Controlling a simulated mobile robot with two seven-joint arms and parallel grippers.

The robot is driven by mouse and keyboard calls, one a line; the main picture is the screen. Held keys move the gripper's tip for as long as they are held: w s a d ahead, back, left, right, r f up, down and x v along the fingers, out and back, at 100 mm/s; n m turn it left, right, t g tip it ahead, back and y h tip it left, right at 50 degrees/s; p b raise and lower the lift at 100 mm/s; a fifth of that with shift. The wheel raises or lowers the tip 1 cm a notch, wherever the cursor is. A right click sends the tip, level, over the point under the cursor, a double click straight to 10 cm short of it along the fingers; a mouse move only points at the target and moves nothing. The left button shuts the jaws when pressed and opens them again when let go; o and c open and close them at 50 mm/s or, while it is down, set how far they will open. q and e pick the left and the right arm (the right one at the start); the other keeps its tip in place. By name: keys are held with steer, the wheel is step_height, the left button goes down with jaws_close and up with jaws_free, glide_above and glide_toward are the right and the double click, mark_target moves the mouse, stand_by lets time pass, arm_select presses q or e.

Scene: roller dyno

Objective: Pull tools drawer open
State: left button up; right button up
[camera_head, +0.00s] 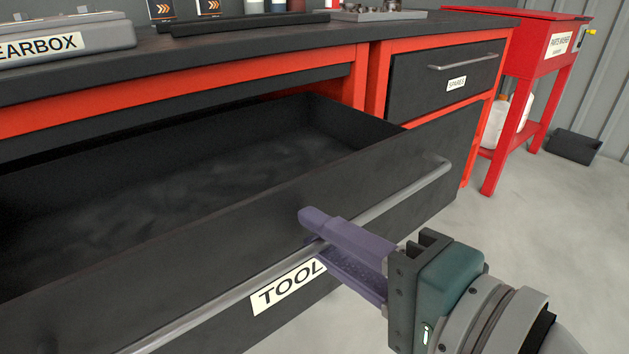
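The tools drawer (420,150) is black, has a "TOOL" label (289,285) on its front, and stands far out from the red-framed workbench. Its visible inside is dark and looks empty. A long grey bar handle (395,199) runs across the drawer front. My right gripper (312,233), with purple fingers, comes in from the lower right. One finger is above the bar and one below, and it appears shut on the handle just above the label. The upper finger hides a short piece of the bar. My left gripper is not in view.
A closed "SPARES" drawer (445,73) is at the upper right of the bench. A grey gearbox case (65,38) and several small items stand on the benchtop (250,40). A red parts washer (540,45) stands at the right.

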steer(key=p+v, duration=0.1)
steer(key=v, duration=0.9)
steer(key=shift+r, duration=0.1)
